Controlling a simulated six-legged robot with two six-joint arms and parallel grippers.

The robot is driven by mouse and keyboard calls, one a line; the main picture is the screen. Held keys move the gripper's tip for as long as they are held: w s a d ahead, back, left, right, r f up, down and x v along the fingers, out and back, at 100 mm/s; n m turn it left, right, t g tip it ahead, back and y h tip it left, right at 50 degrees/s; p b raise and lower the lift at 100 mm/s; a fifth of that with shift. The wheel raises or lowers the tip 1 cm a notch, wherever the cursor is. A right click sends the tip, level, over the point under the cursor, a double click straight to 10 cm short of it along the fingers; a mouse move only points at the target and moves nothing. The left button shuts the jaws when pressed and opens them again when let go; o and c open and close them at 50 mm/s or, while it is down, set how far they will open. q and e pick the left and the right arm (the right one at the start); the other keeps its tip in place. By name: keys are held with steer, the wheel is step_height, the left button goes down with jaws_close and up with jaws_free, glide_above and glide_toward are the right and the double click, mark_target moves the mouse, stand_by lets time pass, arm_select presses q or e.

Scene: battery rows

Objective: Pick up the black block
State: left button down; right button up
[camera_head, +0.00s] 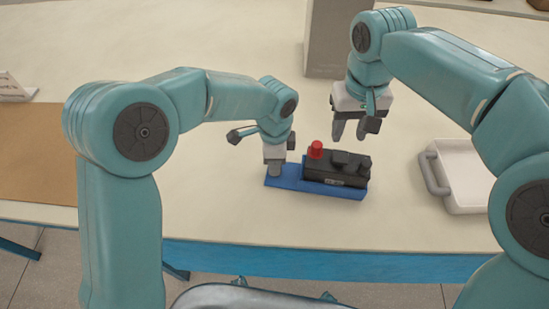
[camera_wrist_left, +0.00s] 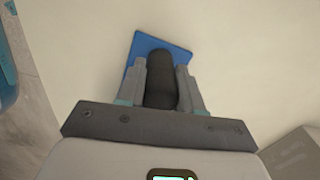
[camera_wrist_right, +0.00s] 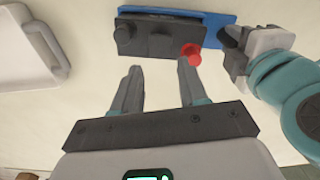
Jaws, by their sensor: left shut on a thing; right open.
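A black block (camera_head: 335,177) with a red knob (camera_head: 316,150) and darker raised parts on top rests on a blue base (camera_head: 285,184). My left gripper (camera_head: 275,165) is low over the base's left end, beside the block. In the left wrist view it is shut on a dark rounded piece (camera_wrist_left: 160,75), with the blue base (camera_wrist_left: 150,43) beyond; I cannot tell whether the piece joins the block. My right gripper (camera_head: 348,130) is open and empty, above and behind the block.
A white tray with a grey handle (camera_head: 460,178) stands to the right. A grey box (camera_head: 325,40) stands at the back, and a brown mat (camera_head: 40,150) lies at the left. The table's blue front edge (camera_head: 330,262) is near. The cream tabletop between them is mostly clear.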

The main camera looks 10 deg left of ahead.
mark_target(342, 155)
steer(key=shift+o, duration=0.3)
steer(key=o, duration=1)
steer(key=m, duration=0.5)
steer(key=shift+a, duration=0.2)
steer(key=m, duration=0.5)
steer(key=shift+a+f+y, duration=0.15)
steer(key=shift+a+y, duration=0.1)
steer(key=shift+y, duration=0.05)
steer(key=m, duration=0.5)
steer(key=shift+f, duration=0.1)
steer(key=m, duration=0.2)
steer(key=m+y, duration=0.1)
steer(key=m, duration=0.2)
steer(key=shift+d, duration=0.4)
steer(key=shift+d+f+m, duration=0.55)
steer(key=shift+d+m, duration=0.05)
steer(key=shift+d, duration=0.2)
steer(key=f, duration=0.5)
steer(key=shift+w+a+f, duration=0.1)
steer(key=shift+a+f, duration=0.1)
steer(key=shift+a, duration=0.2)
steer(key=shift+a+f, duration=0.25)
steer(key=shift+f, duration=1.15)
steer(key=shift+a+f, duration=0.2)
steer(key=shift+f, duration=1.2)
